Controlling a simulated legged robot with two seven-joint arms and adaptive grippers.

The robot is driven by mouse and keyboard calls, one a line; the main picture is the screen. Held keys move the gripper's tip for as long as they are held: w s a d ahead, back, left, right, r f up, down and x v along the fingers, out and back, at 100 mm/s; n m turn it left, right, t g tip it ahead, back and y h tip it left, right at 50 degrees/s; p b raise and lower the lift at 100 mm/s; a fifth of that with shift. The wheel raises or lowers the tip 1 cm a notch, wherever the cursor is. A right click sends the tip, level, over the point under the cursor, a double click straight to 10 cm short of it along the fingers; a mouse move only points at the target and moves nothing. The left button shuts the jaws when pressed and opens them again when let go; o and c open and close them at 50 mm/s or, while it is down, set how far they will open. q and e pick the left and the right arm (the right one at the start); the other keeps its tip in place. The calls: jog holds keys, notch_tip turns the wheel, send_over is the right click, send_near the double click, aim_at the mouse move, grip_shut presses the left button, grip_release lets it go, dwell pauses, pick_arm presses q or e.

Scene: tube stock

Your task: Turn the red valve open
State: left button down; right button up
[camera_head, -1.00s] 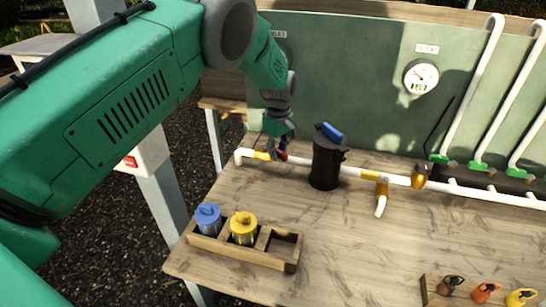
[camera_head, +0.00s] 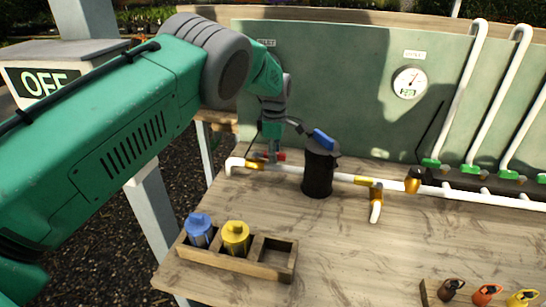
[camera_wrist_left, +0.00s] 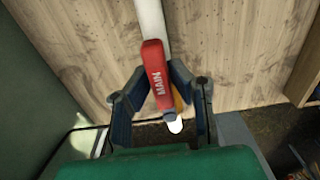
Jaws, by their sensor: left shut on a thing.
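The red valve handle (camera_head: 279,156), marked MAIN, sits over the yellow fitting (camera_head: 255,165) near the left end of the white pipe on the bench. In the left wrist view the handle (camera_wrist_left: 155,75) lies nearly in line with the pipe, slightly tilted. My left gripper (camera_head: 272,157) is down at the handle from above. In the left wrist view its two fingers (camera_wrist_left: 160,97) stand on both sides of the handle's lower part, shut on it. The fingers hide part of the handle in the head view. My right gripper is in no view.
A black canister with a blue top (camera_head: 319,165) stands close right of the handle on the pipe. A gauge (camera_head: 410,83) hangs on the green panel. A wooden tray (camera_head: 225,262) holds blue and yellow filters. The bench's middle front is clear.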

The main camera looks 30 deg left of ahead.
aim_at(279, 153)
pick_arm(q)
jog(key=shift+w+d+r, duration=0.2)
jog(key=shift+w+r, duration=0.15)
jog(key=shift+r, duration=0.15)
jog(key=c, duration=1.5)
grip_release()
jog(key=shift+s+d+f, duration=0.1)
jog(key=shift+d, duration=0.1)
jog(key=r, duration=1.2)
jog(key=shift+d, duration=0.2)
jog(key=shift+a+f, duration=0.1)
jog(key=shift+a, duration=0.15)
